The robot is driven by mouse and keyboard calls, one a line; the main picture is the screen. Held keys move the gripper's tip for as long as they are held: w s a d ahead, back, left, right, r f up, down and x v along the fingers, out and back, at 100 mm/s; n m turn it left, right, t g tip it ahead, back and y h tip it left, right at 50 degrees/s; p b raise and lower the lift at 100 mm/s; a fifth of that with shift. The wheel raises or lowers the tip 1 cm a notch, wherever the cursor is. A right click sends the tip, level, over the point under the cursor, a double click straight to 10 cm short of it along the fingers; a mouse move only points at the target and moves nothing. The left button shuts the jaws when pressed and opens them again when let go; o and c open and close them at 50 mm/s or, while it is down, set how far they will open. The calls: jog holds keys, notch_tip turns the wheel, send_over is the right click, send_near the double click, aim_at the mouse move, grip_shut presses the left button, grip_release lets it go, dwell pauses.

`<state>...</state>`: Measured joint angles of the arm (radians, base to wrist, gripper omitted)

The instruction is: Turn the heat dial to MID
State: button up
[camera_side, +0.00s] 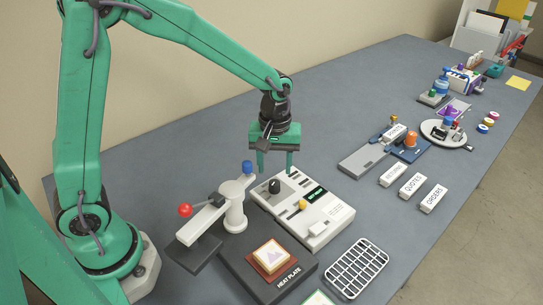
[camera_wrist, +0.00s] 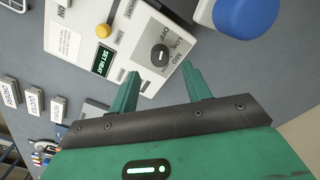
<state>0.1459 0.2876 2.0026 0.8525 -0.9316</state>
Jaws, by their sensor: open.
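The heat dial (camera_side: 274,187) is a dark round knob on the white control box (camera_side: 330,224). In the wrist view the dial (camera_wrist: 159,56) has a small pale mark, with OFF, LOW and MID printed around it. I cannot tell for sure which label the mark points to. A dark display on the box reads SET HEAT (camera_wrist: 104,61). My gripper (camera_side: 275,172) is green, points down and is just above the dial. In the wrist view the fingers of my gripper (camera_wrist: 160,68) are apart with nothing between them, and the dial shows just beyond their tips.
A pale post (camera_side: 234,206) with a crossbar, a red ball (camera_side: 185,210) and a blue knob (camera_side: 248,167) stands close left of the box. A yellow knob (camera_side: 303,205) sits beside the dial. A heat plate (camera_side: 270,256) and wire rack (camera_side: 357,268) lie in front.

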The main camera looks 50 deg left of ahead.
aim_at(275, 182)
jog(key=shift+f, duration=2.55)
jog(key=c, duration=1)
jog(key=shift+m, duration=0.8)
